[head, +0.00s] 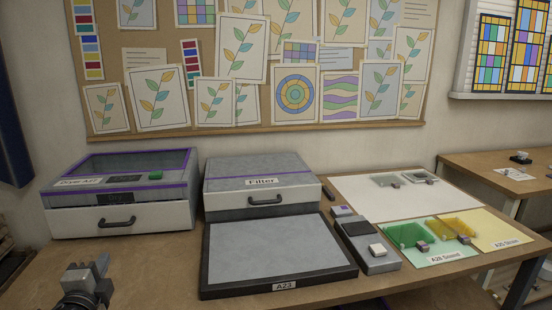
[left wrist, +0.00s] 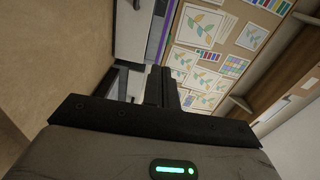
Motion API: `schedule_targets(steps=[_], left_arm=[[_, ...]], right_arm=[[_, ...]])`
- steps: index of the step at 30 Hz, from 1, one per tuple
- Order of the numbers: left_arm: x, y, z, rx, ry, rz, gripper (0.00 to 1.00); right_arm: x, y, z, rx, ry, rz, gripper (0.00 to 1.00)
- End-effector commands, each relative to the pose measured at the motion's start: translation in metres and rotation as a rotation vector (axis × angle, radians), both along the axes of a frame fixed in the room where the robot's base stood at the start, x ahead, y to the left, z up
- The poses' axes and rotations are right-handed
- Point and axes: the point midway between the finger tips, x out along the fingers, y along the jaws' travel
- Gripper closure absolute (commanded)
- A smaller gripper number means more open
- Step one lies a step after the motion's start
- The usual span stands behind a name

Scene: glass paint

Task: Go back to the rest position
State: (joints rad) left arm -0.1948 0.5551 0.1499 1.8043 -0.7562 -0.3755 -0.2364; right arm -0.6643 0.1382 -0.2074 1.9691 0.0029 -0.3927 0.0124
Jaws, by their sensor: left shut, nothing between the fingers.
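My left gripper (head: 88,277) is at the lower left of the head view, in front of the table's left part and below the left drawer unit. Its fingers are shut with nothing between them. In the left wrist view the closed fingers (left wrist: 162,88) point toward the drawer units and the pinboard, which appear turned on their side. The gripper touches no object that I can see. My right gripper is in neither view.
On the table (head: 150,262) stand a drawer unit with a clear lid (head: 125,192), a "Filter" unit (head: 262,186), the A23 panel (head: 275,250), a small scale-like device (head: 367,245), a white sheet (head: 365,200), and green (head: 440,258) and yellow (head: 500,232) mats with glass pieces. A pinboard (head: 150,35) hangs behind.

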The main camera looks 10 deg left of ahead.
Motion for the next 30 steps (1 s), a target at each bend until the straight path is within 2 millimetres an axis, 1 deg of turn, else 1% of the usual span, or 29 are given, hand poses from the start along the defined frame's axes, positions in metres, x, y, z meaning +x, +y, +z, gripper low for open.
schedule_targets(steps=[1,4,8,11,14,17,18,20,21,23,24,27,30], left_arm=[[-0.003,-0.010,-0.016,-0.040,0.013,-0.013,1.00],[-0.009,-0.024,-0.036,-0.112,0.029,-0.029,1.00],[-0.018,-0.046,-0.064,-0.221,0.054,-0.050,1.00],[-0.028,-0.066,-0.088,-0.320,0.079,-0.067,1.00],[-0.041,-0.091,-0.117,-0.444,0.110,-0.081,1.00],[-0.059,-0.124,-0.150,-0.606,0.149,-0.094,1.00],[-0.069,-0.141,-0.165,-0.687,0.170,-0.097,1.00],[-0.087,-0.171,-0.189,-0.831,0.205,-0.099,1.00],[-0.101,-0.193,-0.205,-0.936,0.232,-0.098,1.00],[-0.120,-0.224,-0.222,-1.090,0.268,-0.088,1.00],[-0.133,-0.243,-0.231,-1.187,0.291,-0.081,1.00],[-0.158,-0.283,-0.244,-1.394,0.337,-0.056,1.00],[-0.174,-0.309,-0.247,-1.534,0.365,-0.034,1.00]], right_arm=[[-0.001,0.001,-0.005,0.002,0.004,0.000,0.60],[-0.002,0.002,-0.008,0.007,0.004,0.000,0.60],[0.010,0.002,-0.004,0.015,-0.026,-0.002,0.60],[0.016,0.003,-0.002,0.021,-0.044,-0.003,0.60],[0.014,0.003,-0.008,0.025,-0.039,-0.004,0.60],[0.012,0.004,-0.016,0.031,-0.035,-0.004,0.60],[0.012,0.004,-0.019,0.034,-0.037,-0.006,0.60],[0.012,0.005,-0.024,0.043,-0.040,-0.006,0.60],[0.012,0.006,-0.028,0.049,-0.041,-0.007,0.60],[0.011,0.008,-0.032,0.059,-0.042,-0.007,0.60],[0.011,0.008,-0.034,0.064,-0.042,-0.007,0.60],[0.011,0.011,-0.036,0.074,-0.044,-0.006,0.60],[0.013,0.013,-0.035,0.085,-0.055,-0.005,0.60]])
